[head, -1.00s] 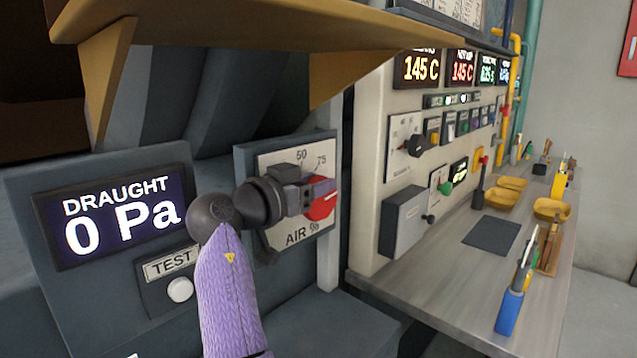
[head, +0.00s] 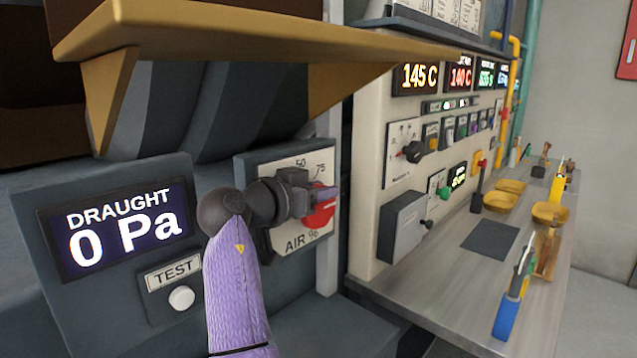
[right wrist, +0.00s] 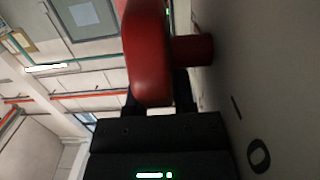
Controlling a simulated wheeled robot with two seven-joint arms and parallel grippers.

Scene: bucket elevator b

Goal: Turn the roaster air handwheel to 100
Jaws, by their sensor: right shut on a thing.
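The red air handwheel (head: 320,217) sits on a white dial plate marked AIR % (head: 297,241), with 50 and 75 readable along its top. My right gripper (head: 318,199) is shut on the handwheel, coming from the left and hiding much of it and of the dial. In the right wrist view the red handwheel (right wrist: 150,60) and its shaft stand out from the pale plate, with a 0 mark near the lower right. The pointer's exact reading is hidden. My left gripper is not in view.
A DRAUGHT display (head: 125,228) reads 0 Pa, above a white TEST button (head: 181,298). A tan shelf (head: 230,30) overhangs the dial. To the right, a grey bench (head: 455,290) holds yellow bowls (head: 510,186) and tools beside a control panel (head: 370,120).

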